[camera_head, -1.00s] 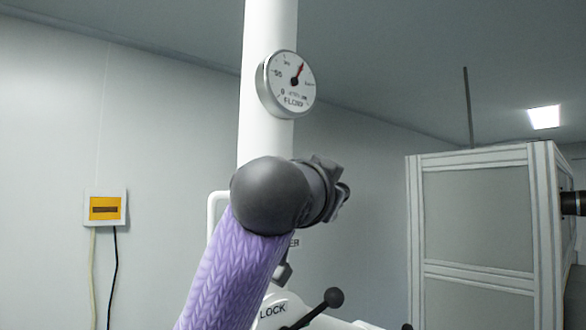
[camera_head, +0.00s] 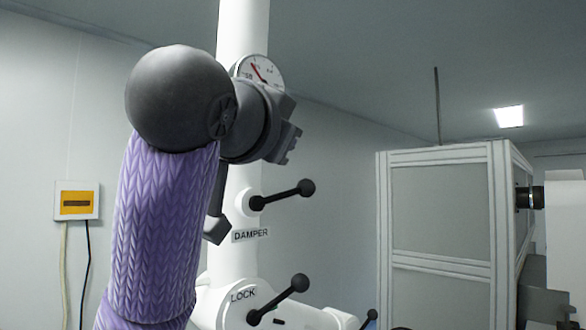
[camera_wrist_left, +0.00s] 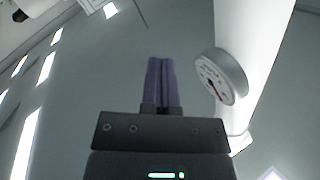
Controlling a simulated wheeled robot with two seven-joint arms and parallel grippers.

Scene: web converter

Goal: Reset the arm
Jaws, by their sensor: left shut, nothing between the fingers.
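My left arm (camera_head: 165,225), purple with a dark grey joint, rises from the bottom left in the head view. It is bent at the joint, with its dark wrist part (camera_head: 270,125) in front of the white column. The gripper's fingers are not clearly visible there. In the left wrist view my left gripper (camera_wrist_left: 162,85) is shut and empty, its two purple fingers pressed together. A round gauge (camera_wrist_left: 222,78) on the column is right of the fingers, apart from them in the picture. My right gripper is out of view.
The white column (camera_head: 240,30) carries the gauge (camera_head: 260,70), partly hidden by my wrist. Below are the DAMPER lever (camera_head: 285,195) and LOCK lever (camera_head: 280,298), both black-knobbed. A framed cabinet (camera_head: 440,220) stands right. A yellow-white wall box (camera_head: 77,200) is left.

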